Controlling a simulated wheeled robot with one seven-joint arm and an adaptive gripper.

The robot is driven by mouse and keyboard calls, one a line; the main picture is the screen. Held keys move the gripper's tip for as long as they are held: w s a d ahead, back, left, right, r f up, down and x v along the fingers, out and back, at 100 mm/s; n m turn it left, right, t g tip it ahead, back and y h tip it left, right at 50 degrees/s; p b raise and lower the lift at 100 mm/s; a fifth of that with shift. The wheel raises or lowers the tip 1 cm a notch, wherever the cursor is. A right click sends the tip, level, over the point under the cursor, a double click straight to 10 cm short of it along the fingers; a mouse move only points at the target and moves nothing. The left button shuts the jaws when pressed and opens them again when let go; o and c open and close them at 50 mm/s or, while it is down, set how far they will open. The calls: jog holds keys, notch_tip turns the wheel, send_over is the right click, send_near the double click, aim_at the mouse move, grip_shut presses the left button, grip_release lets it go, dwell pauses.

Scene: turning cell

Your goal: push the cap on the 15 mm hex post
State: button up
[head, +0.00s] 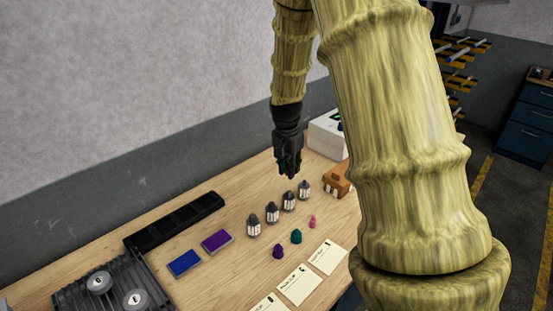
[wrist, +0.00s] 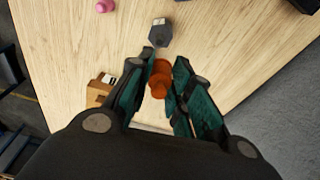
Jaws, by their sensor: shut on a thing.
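My gripper (head: 288,172) is above the far end of the row of grey posts. In the wrist view my gripper (wrist: 164,64) is shut on an orange cap (wrist: 160,80), held between the teal finger pads. A grey hex post (wrist: 160,34) with a white label shows just beyond the fingertips, apart from the cap. In the head view several grey posts with pointed tops stand in a row, among them the nearest (head: 253,227) and the farthest (head: 304,189). Their label text is too small to read, so I cannot tell which is 15 mm.
Purple (head: 278,251), teal (head: 296,237) and pink (head: 312,221) caps stand in front of the posts. An orange-brown block (head: 337,181) and a white box (head: 326,135) are at right. Paper cards (head: 298,284) lie in front. Blue (head: 184,263) and purple (head: 216,241) boxes lie left.

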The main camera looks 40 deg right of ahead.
aim_at(289, 191)
jog(key=shift+s+r+b, duration=0.1)
jog(key=shift+s+b, duration=0.2)
jog(key=shift+s, duration=0.2)
jog(key=shift+f, duration=0.25)
jog(key=shift+w+f+b, duration=0.25)
jog(key=shift+f+b, duration=0.1)
jog(key=shift+f, duration=0.1)
jog(key=shift+w+f+b, duration=0.2)
jog(key=shift+f+b, duration=0.15)
jog(key=shift+f, duration=0.1)
jog(key=shift+f+b, duration=0.3)
jog(key=shift+f, duration=0.05)
jog(key=shift+s+f+b, duration=0.35)
jog(key=shift+f+b, duration=0.25)
jog(key=shift+b, duration=0.05)
jog(key=shift+w+f, duration=0.2)
jog(key=shift+f, duration=0.65)
jog(key=shift+s, duration=0.1)
jog(key=shift+a+f+p, duration=0.1)
jog(key=shift+a+p, duration=0.1)
jog(key=shift+p, duration=0.2)
jog(key=shift+f, duration=0.65)
dwell(0.6)
